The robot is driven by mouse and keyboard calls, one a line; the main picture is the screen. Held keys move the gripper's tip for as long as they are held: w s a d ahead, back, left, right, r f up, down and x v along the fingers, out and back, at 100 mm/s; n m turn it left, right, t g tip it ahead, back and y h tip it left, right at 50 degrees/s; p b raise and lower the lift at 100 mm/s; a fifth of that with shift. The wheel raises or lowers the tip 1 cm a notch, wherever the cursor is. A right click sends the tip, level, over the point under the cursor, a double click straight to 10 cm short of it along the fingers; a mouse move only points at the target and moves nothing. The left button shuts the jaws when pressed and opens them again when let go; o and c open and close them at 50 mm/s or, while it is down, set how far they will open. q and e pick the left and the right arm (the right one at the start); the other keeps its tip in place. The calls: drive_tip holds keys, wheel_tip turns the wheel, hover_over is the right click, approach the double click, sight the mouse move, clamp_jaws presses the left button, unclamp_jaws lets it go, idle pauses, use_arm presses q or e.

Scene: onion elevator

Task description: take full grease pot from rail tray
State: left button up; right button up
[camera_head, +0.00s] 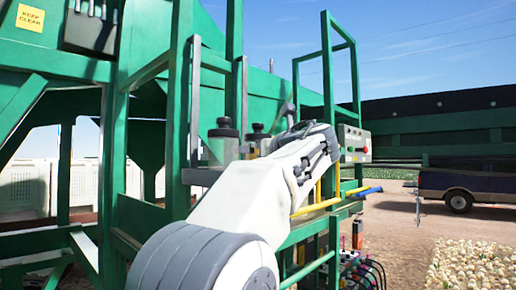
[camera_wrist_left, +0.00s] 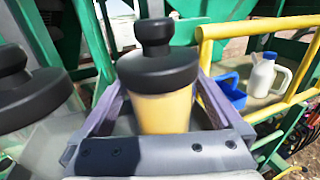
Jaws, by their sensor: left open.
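In the left wrist view, a pot with yellow contents and a black knobbed lid (camera_wrist_left: 162,108) stands upright between the fingers of my left gripper (camera_wrist_left: 157,80). The jaws are open, one finger on each side of the pot; I cannot tell whether they touch it. A second black-lidded pot (camera_wrist_left: 38,115) stands to the left, with pale, clear-looking walls. In the head view, two dark-lidded pots (camera_head: 222,143) (camera_head: 257,136) sit on a grey tray (camera_head: 200,176) on the green frame. My right gripper is not in view.
Green posts (camera_head: 179,110) stand close to the pots. A yellow rail (camera_wrist_left: 258,25) is at the right, with a white jug (camera_wrist_left: 262,75) and blue object (camera_wrist_left: 229,92) behind it. A control box (camera_head: 354,143) is right of my arm.

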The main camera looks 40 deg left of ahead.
use_arm(q)
drive_tip(key=shift+x, duration=0.75)
drive_tip(key=shift+d, duration=0.1)
drive_tip(key=c, duration=1.3)
drive_tip(key=shift+c, duration=1)
